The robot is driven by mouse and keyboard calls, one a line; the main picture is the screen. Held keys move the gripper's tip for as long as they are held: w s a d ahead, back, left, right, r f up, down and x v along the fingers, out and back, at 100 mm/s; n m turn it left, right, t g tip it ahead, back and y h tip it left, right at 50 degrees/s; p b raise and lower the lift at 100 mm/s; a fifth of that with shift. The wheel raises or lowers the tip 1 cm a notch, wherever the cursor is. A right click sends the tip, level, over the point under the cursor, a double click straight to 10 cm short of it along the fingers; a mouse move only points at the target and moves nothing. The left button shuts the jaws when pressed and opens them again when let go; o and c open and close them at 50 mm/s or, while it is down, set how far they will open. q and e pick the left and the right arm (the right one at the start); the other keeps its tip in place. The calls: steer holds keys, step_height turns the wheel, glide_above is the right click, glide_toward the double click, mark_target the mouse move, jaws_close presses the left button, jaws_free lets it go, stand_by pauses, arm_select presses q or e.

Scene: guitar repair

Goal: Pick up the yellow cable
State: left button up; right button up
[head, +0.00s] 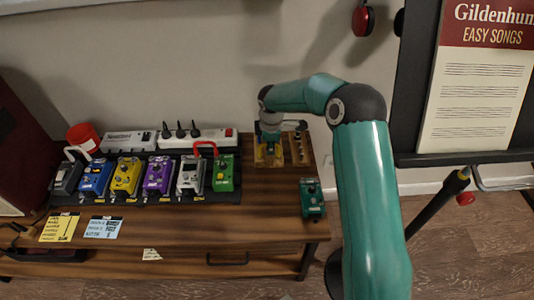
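My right gripper (269,140) points down over the right end of the wooden bench, beyond the pedal row. Something yellow (262,157) shows low around its fingertips. It may be the yellow cable, but it is small and partly hidden by the gripper, so I cannot tell its shape. I cannot tell whether the fingers are open, or shut on it. My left gripper is not in view.
Several pedals stand on a dark board left of the gripper, with a red cable (206,146) arching above. A green pedal (312,197) sits near the bench's right edge. Power strips (195,138) lie behind. A music stand (470,158) is at right.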

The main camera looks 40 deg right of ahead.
jaws_close()
steer(key=shift+r, duration=0.1)
